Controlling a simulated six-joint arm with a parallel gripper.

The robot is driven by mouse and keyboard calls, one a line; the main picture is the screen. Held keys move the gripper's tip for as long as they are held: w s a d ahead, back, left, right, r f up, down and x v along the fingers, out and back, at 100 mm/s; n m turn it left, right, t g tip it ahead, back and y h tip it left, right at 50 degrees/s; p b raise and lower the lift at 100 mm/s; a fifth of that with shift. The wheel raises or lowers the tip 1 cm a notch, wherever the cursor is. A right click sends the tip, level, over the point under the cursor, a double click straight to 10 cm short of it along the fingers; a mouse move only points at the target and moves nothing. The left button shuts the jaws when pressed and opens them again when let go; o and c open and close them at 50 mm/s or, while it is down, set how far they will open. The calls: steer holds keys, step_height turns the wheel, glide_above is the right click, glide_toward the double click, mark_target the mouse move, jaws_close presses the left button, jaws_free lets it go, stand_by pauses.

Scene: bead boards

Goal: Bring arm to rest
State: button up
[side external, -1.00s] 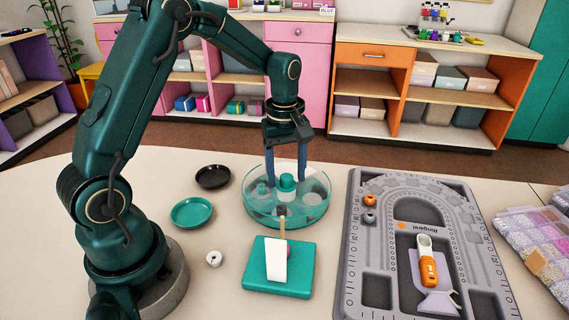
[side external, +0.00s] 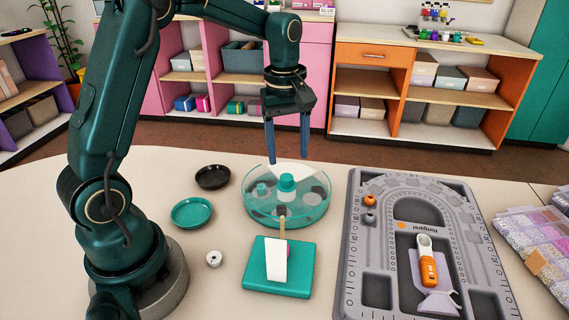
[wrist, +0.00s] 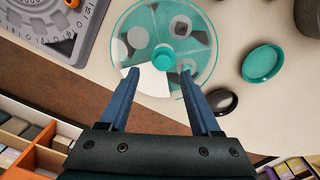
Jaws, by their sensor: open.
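My gripper (side external: 288,138) is open and empty, raised above the clear round dish with a teal rim (side external: 258,216). The dish holds a teal-topped knob (side external: 287,183) at its middle and several round pieces. A white piece (side external: 292,168) shows at the back of the dish, below the fingertips. No object is between the fingers.
A black dish (side external: 213,177), a teal dish (side external: 191,213) and a small white ring (side external: 213,258) lie left of the round dish. A teal block with a white piece (side external: 296,289) stands in front. A grey bead board (side external: 355,240) with an orange-handled tool (side external: 428,265) is at right.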

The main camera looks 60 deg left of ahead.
steer(key=s+d+r+m+t, duration=0.45)
steer(key=s+d+r, duration=0.2)
steer(key=r, duration=0.25)
steer(key=s+d+f+m, duration=0.1)
steer(key=s+f+m, duration=0.2)
steer(key=s+m, duration=0.6)
steer(key=shift+f, duration=0.25)
